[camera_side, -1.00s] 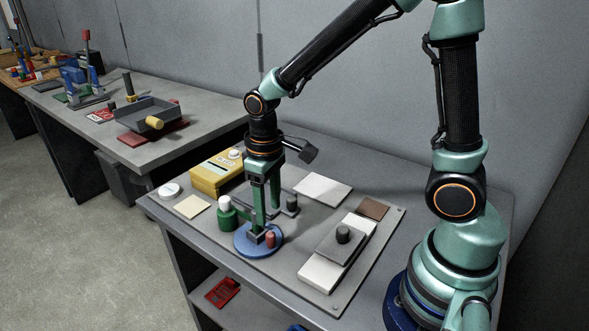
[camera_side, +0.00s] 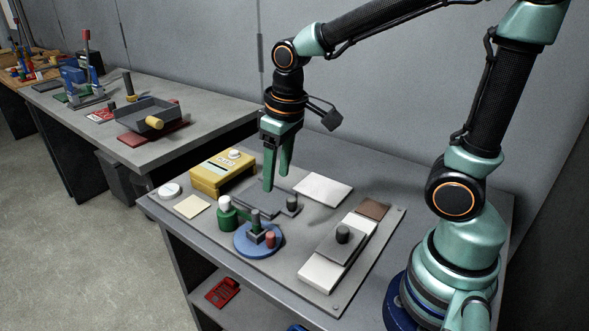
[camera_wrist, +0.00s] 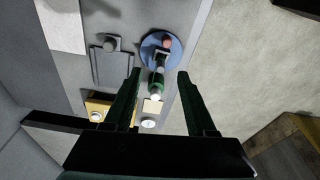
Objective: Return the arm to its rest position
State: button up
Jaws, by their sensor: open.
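My gripper (camera_side: 277,186) is open and empty, with its fingers pointing down above the grey board. In the wrist view its two dark green fingers (camera_wrist: 158,72) are spread apart with nothing between them touching. A green holder with a white top (camera_side: 226,216) stands beside the blue base. The blue base also shows in the wrist view (camera_wrist: 148,57), beyond the fingertips.
A yellow box (camera_side: 207,183) stands at the board's back left. A grey tray with a dark knob (camera_side: 292,204) lies near the fingers. A grey plate with a knob (camera_side: 327,246) lies on a white slab to the right.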

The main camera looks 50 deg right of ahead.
jog(key=s+d+r+m+t, duration=0.1)
jog(key=s+d+r+t, duration=0.2)
jog(key=r, duration=0.3)
jog(key=shift+s+t, duration=0.4)
jog(key=shift+s, duration=0.3)
